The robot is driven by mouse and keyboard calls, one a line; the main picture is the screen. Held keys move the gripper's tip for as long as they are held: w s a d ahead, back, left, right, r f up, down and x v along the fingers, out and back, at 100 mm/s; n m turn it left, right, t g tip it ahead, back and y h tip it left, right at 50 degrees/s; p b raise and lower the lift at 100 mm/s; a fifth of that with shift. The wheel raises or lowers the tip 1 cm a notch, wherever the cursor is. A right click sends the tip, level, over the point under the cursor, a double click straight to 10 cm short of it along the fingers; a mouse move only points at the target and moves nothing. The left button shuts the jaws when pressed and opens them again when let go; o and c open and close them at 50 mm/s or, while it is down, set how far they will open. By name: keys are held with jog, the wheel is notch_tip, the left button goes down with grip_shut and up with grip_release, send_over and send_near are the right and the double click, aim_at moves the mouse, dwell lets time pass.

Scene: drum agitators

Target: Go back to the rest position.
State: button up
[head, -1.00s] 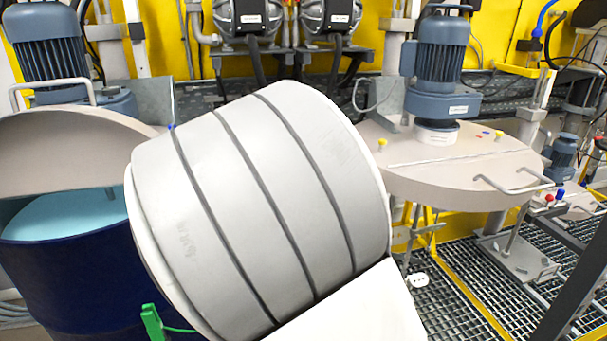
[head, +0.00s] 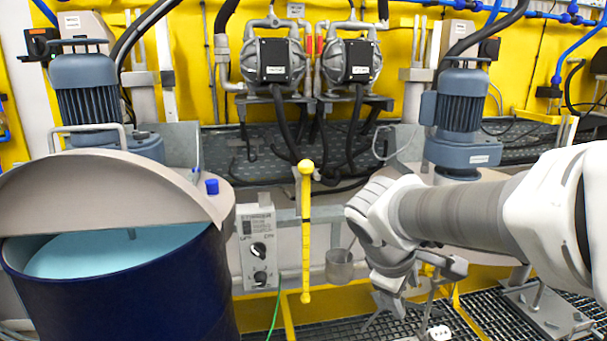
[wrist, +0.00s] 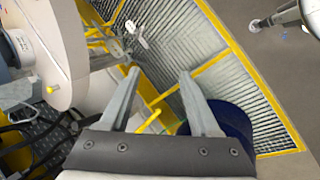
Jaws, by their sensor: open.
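My gripper (head: 396,312) hangs low in the head view, right of centre, with its fingers pointing down. It also shows in the wrist view (wrist: 159,73), where its two fingers stand well apart with nothing between them. Below and beyond the fingers are floor grating and yellow frame bars. My arm comes in from the right of the head view, and its forearm covers part of the right drum's lid.
The open blue drum (head: 130,300) with its raised lid (head: 90,180) stands at left. A control box (head: 258,245), a yellow rod (head: 306,235) and a small grey cup (head: 339,268) are left of my gripper. Two pumps (head: 275,60) are behind. Floor grating (head: 480,318) lies below.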

jog(key=s+a+r+m+y, duration=0.1)
jog(key=s+m+y, duration=0.1)
jog(key=s+m, duration=0.3)
jog(key=s+a+r+m+t+y, duration=0.1)
jog(key=s+m+y, duration=0.1)
jog(key=s+m, duration=0.3)
jog(key=s, duration=0.4)
jog(key=shift+s+a+p, duration=0.3)
jog(key=shift+a+p, duration=0.05)
jog(key=shift+p, duration=0.05)
jog(key=shift+c, duration=1)
jog(key=shift+a, duration=0.2)
